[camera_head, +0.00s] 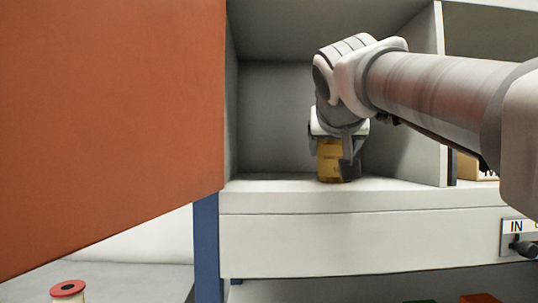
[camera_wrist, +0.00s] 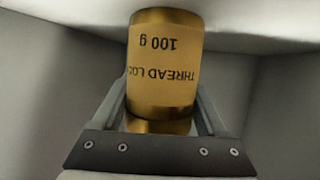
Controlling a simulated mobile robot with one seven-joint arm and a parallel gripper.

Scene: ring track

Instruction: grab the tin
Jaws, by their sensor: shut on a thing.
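The tin (camera_head: 330,163) is a small gold-yellow cylinder standing upright on the shelf floor inside an open grey compartment. My gripper (camera_head: 338,150) comes down on it from above, with a finger seen along its right side. In the wrist view the tin (camera_wrist: 165,62) appears upside down with the printed words "100 g" and "THREAD LOC", the rest cut off by its curve. My gripper (camera_wrist: 166,112) is shut on it, one finger on each side. The far side of the tin is hidden.
A large orange-brown panel (camera_head: 110,120) fills the left. A grey divider (camera_head: 428,100) bounds the compartment on the right. A tan box (camera_head: 467,167) stands beyond it. Below is a drawer front (camera_head: 360,240) with an "IN" label (camera_head: 516,227). A red-topped spool (camera_head: 68,291) is lower left.

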